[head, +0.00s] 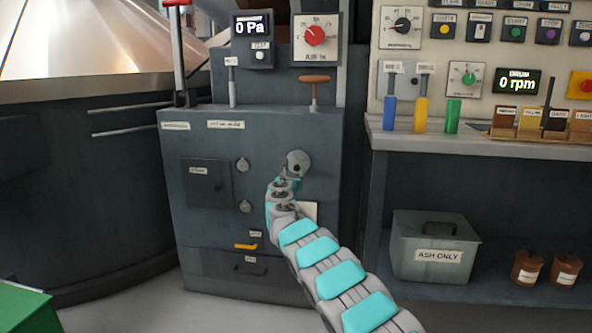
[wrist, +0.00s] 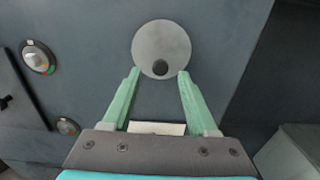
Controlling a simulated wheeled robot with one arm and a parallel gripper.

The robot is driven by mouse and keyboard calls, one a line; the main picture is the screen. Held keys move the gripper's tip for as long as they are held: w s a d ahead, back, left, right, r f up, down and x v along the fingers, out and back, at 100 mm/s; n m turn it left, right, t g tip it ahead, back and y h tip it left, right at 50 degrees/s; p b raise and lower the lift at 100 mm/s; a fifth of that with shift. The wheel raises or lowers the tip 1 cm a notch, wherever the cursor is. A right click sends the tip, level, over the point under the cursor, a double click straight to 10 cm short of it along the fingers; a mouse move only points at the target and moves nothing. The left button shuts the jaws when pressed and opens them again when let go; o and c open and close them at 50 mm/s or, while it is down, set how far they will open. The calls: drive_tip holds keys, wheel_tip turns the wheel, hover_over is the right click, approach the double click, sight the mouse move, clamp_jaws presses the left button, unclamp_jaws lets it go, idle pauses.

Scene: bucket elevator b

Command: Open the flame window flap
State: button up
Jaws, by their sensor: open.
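The flame window flap (head: 302,161) is a round, light grey disc on the front of the dark grey furnace cabinet (head: 222,150). My gripper (wrist: 159,76) is open, with one green finger on each side just below the knob. Its fingertips overlap the disc's lower edge in the picture; I cannot tell whether they touch. In the head view my gripper (head: 285,170) covers the disc's lower left part.
A square door (head: 206,183) and two small round fittings (head: 244,165) lie left of the flap. A white label (wrist: 157,128) shows below it. A wooden-handled lever (head: 314,82) stands on the cabinet top. An ash box (head: 436,235) sits on the right shelf.

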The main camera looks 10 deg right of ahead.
sight(296, 169)
drive_tip(key=shift+w+r+p, duration=0.15)
drive_tip(key=shift+w+p, duration=0.15)
drive_tip(key=shift+w, duration=0.35)
drive_tip(key=shift+d+p+x, duration=0.2)
drive_tip(key=shift+p+x, duration=0.1)
drive_tip(key=shift+x, duration=0.6)
clamp_jaws()
idle(0.6)
